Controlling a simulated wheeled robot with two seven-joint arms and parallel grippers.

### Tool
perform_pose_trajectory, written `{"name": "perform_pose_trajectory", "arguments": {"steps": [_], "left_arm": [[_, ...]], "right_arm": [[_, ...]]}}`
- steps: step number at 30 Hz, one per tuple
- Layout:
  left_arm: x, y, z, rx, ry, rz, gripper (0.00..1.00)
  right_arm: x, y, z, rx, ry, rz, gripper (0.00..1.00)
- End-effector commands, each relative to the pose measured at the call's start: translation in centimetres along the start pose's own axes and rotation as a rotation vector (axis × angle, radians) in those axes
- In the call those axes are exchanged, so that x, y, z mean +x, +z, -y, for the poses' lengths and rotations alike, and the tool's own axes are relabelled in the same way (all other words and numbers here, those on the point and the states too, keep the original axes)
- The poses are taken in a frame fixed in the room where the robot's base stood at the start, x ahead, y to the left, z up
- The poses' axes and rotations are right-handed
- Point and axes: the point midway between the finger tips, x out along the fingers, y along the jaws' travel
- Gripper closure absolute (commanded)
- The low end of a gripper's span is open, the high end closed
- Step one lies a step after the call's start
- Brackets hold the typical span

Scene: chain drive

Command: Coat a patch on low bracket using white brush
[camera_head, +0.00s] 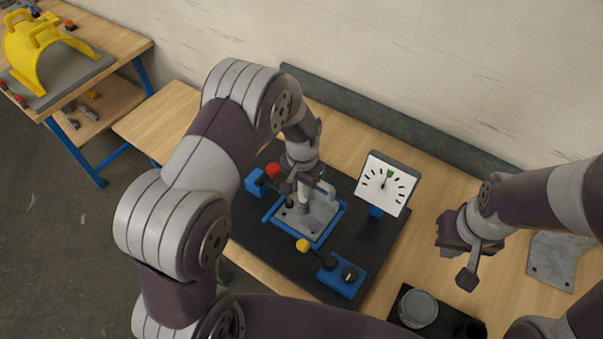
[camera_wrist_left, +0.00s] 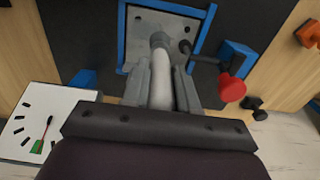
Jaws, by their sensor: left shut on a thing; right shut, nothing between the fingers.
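My left gripper (camera_head: 303,190) is shut on the white brush (camera_wrist_left: 161,75), which points down from between its fingers. The brush also shows as a pale handle in the head view (camera_head: 304,193). Its head is at or just above the grey bracket plate (camera_head: 318,217); I cannot tell whether it touches. The plate lies inside a blue frame (camera_head: 327,236) on a black base, and it also shows in the left wrist view (camera_wrist_left: 142,24). The gripper and brush hide part of it. My right gripper (camera_head: 474,262) is shut and empty, above the table at the right.
A red-knobbed clamp (camera_head: 273,171) and a yellow-knobbed clamp (camera_head: 303,245) flank the frame. A white dial (camera_head: 384,186) stands behind right. A round grey container (camera_head: 418,308) sits on a dark tray front right. Another grey bracket (camera_head: 552,265) lies far right. A side table (camera_head: 110,50) stands left.

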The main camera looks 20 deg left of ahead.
Motion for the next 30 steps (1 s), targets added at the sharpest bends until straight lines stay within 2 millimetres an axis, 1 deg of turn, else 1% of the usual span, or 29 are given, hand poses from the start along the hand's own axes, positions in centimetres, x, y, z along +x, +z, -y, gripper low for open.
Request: {"name": "perform_pose_trajectory", "arguments": {"steps": [1,9,30], "left_arm": [[-0.8,-0.1,0.0,0.000,0.000,-0.001,1.00],[-2.9,-0.3,0.1,-0.002,0.000,0.000,1.00],[-3.0,-0.3,0.1,-0.002,0.000,0.000,1.00]], "right_arm": [[-0.7,-0.1,0.0,0.000,0.000,0.000,1.00],[-2.2,-0.3,0.0,0.000,0.000,0.000,1.00],[-2.2,-0.3,0.0,0.000,0.000,0.000,1.00]]}}
